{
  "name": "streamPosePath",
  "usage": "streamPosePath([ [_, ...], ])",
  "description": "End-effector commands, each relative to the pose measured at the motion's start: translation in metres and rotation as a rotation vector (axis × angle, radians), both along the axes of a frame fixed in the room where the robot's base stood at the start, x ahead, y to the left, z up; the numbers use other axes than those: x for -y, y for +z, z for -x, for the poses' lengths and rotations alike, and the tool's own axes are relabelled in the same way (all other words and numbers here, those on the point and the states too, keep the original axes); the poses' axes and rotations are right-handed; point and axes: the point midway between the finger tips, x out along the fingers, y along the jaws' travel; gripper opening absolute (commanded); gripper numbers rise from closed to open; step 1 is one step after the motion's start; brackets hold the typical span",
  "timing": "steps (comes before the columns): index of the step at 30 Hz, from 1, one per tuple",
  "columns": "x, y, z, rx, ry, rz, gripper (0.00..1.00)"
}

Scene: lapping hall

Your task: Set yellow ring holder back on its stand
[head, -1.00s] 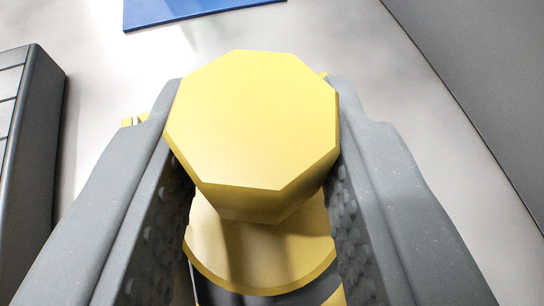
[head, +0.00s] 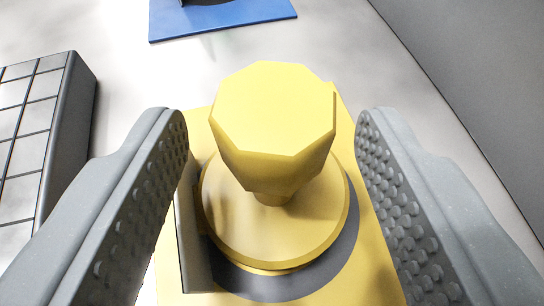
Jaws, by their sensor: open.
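The yellow ring holder (head: 272,115) has a faceted knob on top and a round disc base. It stands upright in the middle of the head view. Its base rests over a dark grey ring (head: 290,282) on a flat yellow plate (head: 375,265), which looks like the stand. A thin grey upright strip (head: 194,235) stands at the left of the base. My gripper (head: 272,125) is open, with one studded finger on each side of the knob and a clear gap to both. The underside of the holder is hidden.
A dark block with a gridded top (head: 35,130) stands at the left. A blue plate (head: 225,18) with a dark object on it lies at the back. A grey wall or panel (head: 480,80) rises at the right. Pale surface is free between them.

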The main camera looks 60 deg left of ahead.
Motion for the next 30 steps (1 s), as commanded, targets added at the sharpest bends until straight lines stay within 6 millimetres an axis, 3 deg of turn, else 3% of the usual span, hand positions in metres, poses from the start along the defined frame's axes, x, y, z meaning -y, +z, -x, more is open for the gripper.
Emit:
streamPosePath([
  [6,0.037,0.017,0.016,0.001,-0.008,0.003,0.51],
  [15,0.074,0.034,0.034,0.002,-0.005,0.003,0.51],
  [30,0.084,0.038,0.04,0.001,-0.003,0.001,0.51],
])
